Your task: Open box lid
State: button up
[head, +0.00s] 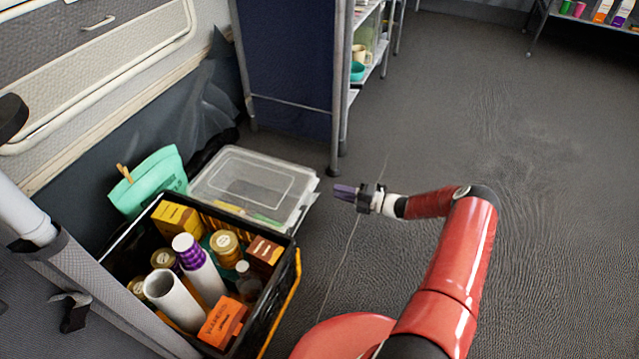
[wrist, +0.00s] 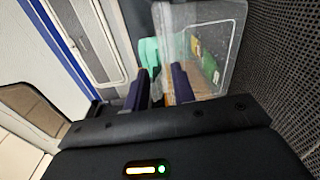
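A clear plastic box (head: 283,212) stands on the floor against the dark crate. Its translucent lid (head: 250,172) appears to lie shut on top, and several small coloured items show dimly inside. My gripper (head: 340,192) is to the right of the box, apart from its right edge in the head view, with its fingers pointing left towards it. In the wrist view the box (wrist: 222,28) is ahead, and the two dark fingers (wrist: 160,86) stand apart with nothing held between them. The right finger hides part of the box's lower edge.
A black crate (head: 285,290) full of bottles, tubes and cartons stands in front of the box. A green bag (head: 152,183) is at its left. A shelf cart (head: 290,60) stands behind. The floor to the right is clear.

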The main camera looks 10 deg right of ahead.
jog(key=w+a+f+m, duration=0.1)
jog(key=w+a, duration=0.4)
jog(key=shift+a+f+t, duration=0.15)
jog(key=shift+a+t, duration=0.2)
jog(key=shift+t, duration=0.05)
grip_shut()
dwell(1.4)
